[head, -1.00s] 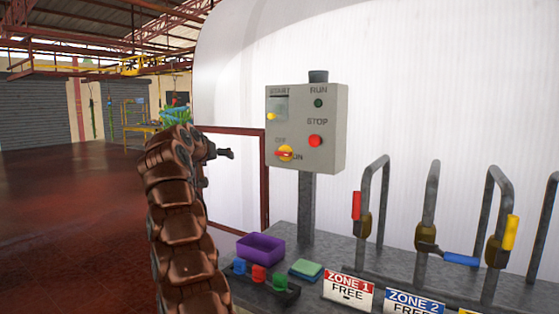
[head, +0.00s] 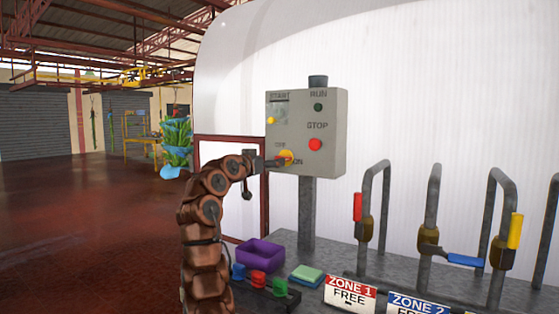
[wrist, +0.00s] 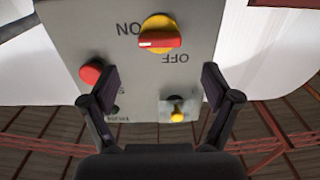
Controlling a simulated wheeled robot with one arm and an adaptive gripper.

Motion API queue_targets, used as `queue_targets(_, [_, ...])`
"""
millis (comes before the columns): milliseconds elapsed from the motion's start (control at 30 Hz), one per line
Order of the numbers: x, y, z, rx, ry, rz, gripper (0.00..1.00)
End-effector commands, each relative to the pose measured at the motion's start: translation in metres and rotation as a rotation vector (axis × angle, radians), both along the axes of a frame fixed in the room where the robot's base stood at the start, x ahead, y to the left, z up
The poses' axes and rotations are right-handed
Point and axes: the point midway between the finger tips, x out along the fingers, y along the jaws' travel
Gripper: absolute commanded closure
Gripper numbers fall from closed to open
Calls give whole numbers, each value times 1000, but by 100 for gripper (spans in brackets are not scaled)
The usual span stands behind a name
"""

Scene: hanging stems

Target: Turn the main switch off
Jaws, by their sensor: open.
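The main switch (head: 286,157) is a yellow disc with a red handle, low on the grey control box (head: 325,125). The wrist view shows the box upside down, with the switch (wrist: 160,36) near the top. Its red handle lies level, in line with the ON label; OFF is printed at a right angle to it. My gripper (head: 274,163) is at the switch in the head view and partly covers it. In the wrist view my gripper (wrist: 160,84) is open and empty, its fingers spread below the switch in the picture. Contact cannot be told.
The box also carries a red STOP button (head: 315,144), a dark RUN lamp (head: 318,107) and a yellow-tipped START part (head: 271,120). Below are a purple tray (head: 260,253) and a green sponge-like block (head: 306,274). Pipes with a red-handled valve (head: 358,206) stand at right.

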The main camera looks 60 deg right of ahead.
Motion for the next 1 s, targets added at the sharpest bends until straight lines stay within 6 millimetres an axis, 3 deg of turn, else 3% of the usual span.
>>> queue_targets(500, [2, -54, 1, 4, 4, -1, 12])
queue_targets(1000, [3, -68, 0, 1, 0, 1, 12])
